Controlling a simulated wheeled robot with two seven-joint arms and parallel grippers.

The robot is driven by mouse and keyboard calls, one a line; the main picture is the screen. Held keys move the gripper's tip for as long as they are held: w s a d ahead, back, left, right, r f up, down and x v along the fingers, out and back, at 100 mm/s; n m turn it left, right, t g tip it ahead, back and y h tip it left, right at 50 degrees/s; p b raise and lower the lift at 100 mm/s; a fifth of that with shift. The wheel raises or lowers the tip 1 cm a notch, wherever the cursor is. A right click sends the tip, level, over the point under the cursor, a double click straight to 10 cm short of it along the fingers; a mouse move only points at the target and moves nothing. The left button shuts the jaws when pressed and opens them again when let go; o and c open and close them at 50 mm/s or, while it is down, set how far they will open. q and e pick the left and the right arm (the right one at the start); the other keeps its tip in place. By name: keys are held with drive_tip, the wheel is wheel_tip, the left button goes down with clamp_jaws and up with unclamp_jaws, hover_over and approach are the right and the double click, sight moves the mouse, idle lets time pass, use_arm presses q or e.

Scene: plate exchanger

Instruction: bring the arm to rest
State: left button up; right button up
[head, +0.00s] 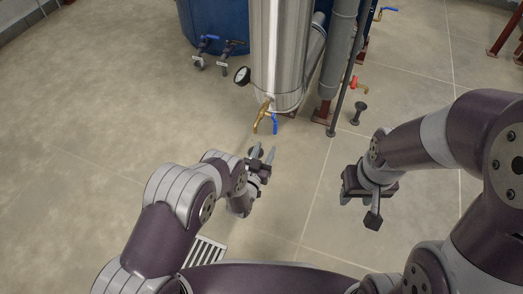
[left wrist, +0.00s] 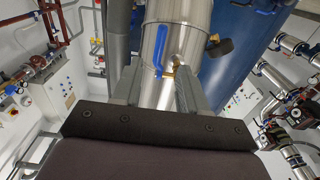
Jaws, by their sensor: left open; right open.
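My left gripper (head: 266,154) is open and empty over the floor, just in front of the steel cylinder. In the left wrist view its two grey fingers (left wrist: 156,95) stand apart, with a blue-handled valve (left wrist: 161,46) on the steel cylinder seen between and beyond them. In the head view that blue handle (head: 274,124) hangs by a brass tap, and the left fingertips look a little short of it. My right gripper (head: 372,205) is on the right, pointing down over bare floor. It is open, and nothing shows in it.
The steel cylinder (head: 278,50) stands at the top centre with a pressure gauge (head: 242,76) on its left. Behind it is a blue tank (head: 215,20) with valves. A grey pipe (head: 341,50) and a red-handled valve (head: 355,83) stand right. A floor drain (head: 205,252) lies front left. The left floor is clear.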

use_arm(q)
drive_tip(key=p+v, duration=0.1)
drive_tip(key=v, duration=0.3)
use_arm(e)
drive_tip(key=shift+r, duration=0.9)
